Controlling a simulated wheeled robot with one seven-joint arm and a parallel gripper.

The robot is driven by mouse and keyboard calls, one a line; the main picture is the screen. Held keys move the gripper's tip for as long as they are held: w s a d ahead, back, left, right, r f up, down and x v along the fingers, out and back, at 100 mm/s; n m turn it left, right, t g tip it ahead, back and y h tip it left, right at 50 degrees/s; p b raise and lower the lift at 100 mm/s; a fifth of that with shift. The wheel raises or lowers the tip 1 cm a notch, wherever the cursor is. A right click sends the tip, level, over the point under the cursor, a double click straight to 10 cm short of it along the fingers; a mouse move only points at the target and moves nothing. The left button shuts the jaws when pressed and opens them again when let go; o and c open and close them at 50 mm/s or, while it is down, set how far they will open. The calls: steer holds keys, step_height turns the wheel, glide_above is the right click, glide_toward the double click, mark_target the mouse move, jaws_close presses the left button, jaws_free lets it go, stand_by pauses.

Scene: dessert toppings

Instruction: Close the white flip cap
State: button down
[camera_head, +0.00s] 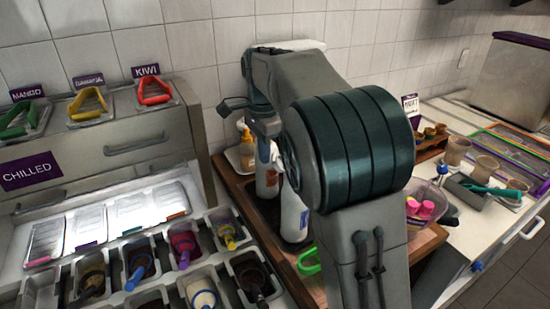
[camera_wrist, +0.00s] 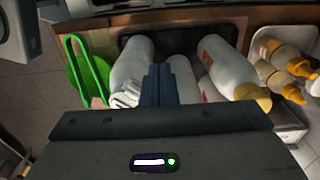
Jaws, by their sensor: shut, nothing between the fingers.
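In the wrist view, several white bottles stand in a dark tray (camera_wrist: 190,38). The left bottle (camera_wrist: 134,60) has a white ribbed cap (camera_wrist: 126,97); I cannot tell whether its flip lid is up or down. A middle bottle (camera_wrist: 184,72) is partly hidden behind my fingers. The right bottle (camera_wrist: 225,68) has a yellow-gold cap (camera_wrist: 255,97). My gripper (camera_wrist: 163,72) is shut and empty, with its fingertips just right of the white cap, over the gap between the left and middle bottles. In the head view, a white bottle (camera_head: 293,215) shows beside my arm, which hides the gripper.
A green-handled utensil (camera_wrist: 88,72) lies left of the bottles. A white tray (camera_wrist: 268,45) with yellow-topped bottles is at the right. In the head view, topping bins (camera_head: 190,245) fill the left counter, and a clear bowl (camera_head: 432,200) with pink items stands right of my arm.

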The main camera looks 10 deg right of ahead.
mark_target(276, 156)
stand_by(0.3)
steer(key=shift+s+d+r+p, duration=0.1)
steer(key=shift+s+d+r, duration=0.15)
steer(key=shift+d, duration=0.2)
steer(key=shift+s+d+r+p, duration=0.1)
steer(key=shift+d+r, duration=0.1)
steer(key=shift+d, duration=0.25)
steer(key=shift+s+d+r+p, duration=0.1)
steer(key=shift+s+d+r, duration=0.15)
steer(key=shift+d, duration=0.2)
step_height(276, 156, up, 8)
steer(key=p, duration=0.7)
